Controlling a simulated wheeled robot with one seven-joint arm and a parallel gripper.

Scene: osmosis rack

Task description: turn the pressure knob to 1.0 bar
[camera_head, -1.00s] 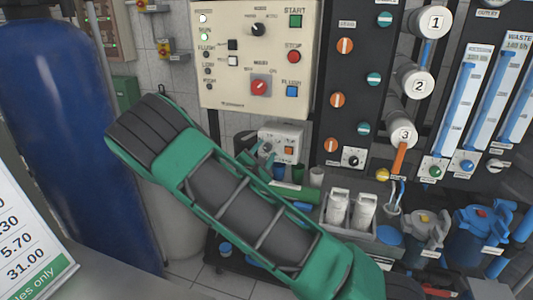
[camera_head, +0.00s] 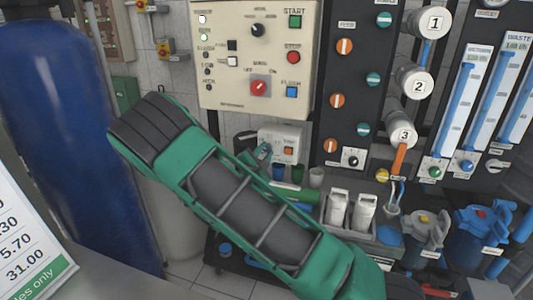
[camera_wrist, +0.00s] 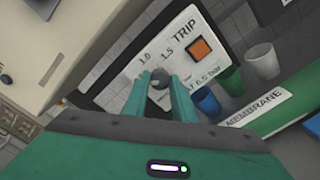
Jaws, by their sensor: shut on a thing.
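The pressure knob (camera_wrist: 159,77) is a small dark grey round knob on the white face of the TRIP box (camera_wrist: 135,68). In the wrist view its scale shows 1.0 and 1.5 above it; the lower part of the scale is hidden by my fingers. I cannot tell which mark the knob points to. My gripper (camera_wrist: 161,80) has its two green fingers shut on the knob, one on each side. In the head view the TRIP box (camera_head: 292,133) hangs below the cream control panel, and my gripper (camera_head: 263,153) is at its lower left; the knob is hidden there.
An orange square button (camera_wrist: 201,48) is right of the knob. Blue (camera_wrist: 207,101), green (camera_wrist: 232,80) and grey (camera_wrist: 263,60) cups stand close by the MEMBRANE label (camera_wrist: 258,108). The cream control panel (camera_head: 230,90) is above. A large blue tank (camera_head: 75,130) stands at left.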

